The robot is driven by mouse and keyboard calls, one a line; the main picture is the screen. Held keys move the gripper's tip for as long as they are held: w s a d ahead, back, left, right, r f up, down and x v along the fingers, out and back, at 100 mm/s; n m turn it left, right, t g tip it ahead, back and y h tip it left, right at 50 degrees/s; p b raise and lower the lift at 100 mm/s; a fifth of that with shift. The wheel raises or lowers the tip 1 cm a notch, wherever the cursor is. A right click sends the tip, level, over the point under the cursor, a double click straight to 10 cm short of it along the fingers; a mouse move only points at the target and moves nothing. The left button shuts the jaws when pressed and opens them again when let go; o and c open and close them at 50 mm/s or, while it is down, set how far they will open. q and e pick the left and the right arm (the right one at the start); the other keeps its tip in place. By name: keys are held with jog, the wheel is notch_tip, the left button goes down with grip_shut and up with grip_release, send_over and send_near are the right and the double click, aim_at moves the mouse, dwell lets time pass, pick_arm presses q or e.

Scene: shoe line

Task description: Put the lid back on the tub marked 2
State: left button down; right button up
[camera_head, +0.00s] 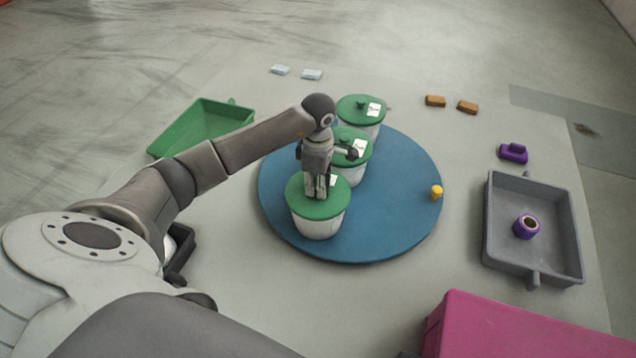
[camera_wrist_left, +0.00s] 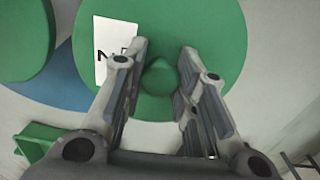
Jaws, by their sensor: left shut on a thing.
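Three white tubs with green lids stand in a row on a blue round board (camera_head: 400,225). My left gripper (camera_head: 318,196) is over the nearest lid (camera_head: 300,203) and shut on its knob. That lid is on or just above the nearest tub (camera_head: 320,228); I cannot tell if it is fully seated. In the left wrist view the gripper (camera_wrist_left: 160,75) has its fingers either side of the green knob (camera_wrist_left: 160,78). A white label (camera_wrist_left: 112,45) on that lid has a dark sideways mark like a 2, partly hidden by a finger. My right gripper is not in view.
The middle tub's lid (camera_head: 345,135) and far tub's lid (camera_head: 350,107) are close behind my gripper. A yellow peg (camera_head: 436,192) stands on the board's right. A green tray (camera_head: 205,125) is left, a grey tray (camera_head: 555,220) right, a magenta box (camera_head: 510,330) at the front right.

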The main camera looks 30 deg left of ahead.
pick_arm(q)
jog(key=shift+f+b, duration=0.15)
jog(key=shift+b, duration=0.25)
dwell(0.8)
dwell(0.4)
jog(key=c, duration=0.6)
grip_release()
jog(key=shift+r+p, duration=2.15)
jog(key=shift+r, duration=1.4)
grip_shut()
